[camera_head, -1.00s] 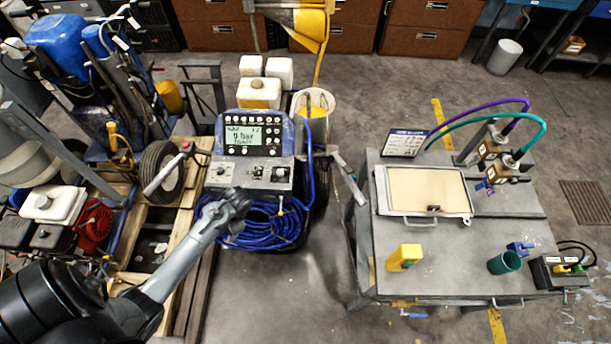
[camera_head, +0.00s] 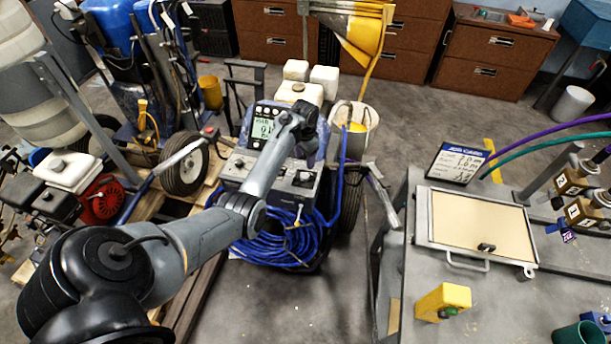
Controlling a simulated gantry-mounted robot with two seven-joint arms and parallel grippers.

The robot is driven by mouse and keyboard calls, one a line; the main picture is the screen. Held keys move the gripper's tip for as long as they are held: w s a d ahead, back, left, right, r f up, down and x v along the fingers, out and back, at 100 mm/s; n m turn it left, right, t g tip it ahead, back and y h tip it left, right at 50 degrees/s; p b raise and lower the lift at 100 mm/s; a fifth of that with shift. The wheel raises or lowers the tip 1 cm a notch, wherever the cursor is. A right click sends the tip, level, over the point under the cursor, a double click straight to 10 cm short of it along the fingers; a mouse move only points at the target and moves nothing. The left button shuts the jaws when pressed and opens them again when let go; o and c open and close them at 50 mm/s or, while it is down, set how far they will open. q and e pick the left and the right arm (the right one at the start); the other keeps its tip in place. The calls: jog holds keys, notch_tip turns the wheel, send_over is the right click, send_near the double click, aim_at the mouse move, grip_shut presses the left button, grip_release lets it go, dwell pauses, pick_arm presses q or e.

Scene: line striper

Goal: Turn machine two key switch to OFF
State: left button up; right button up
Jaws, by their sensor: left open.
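The line striper's control panel (camera_head: 275,182) is in the middle of the head view, with a lit display (camera_head: 260,128) above it. A dark knob or switch (camera_head: 303,179) sits on the grey panel face. I cannot tell which control is the key switch or which way it points. My left gripper (camera_head: 303,118) is at the end of the arm from lower left. It appears in front of the display and covers its right part. It is open, though its fingers are hard to make out. My right gripper is out of view.
A coiled blue hose (camera_head: 268,245) lies below the panel. A white bucket (camera_head: 354,122) stands right of the machine. A grey work table (camera_head: 490,300) with a tan-lidded box (camera_head: 480,228) and a yellow block (camera_head: 443,299) is at right. A wheel (camera_head: 184,168) stands at left.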

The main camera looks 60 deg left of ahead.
aim_at(305, 175)
pick_arm(q)
notch_tip(305, 175, down, 9)
jog(key=shift+f+b, duration=0.1)
jog(key=shift+b, duration=1)
jog(key=c, duration=1)
jog(key=shift+c, duration=0.2)
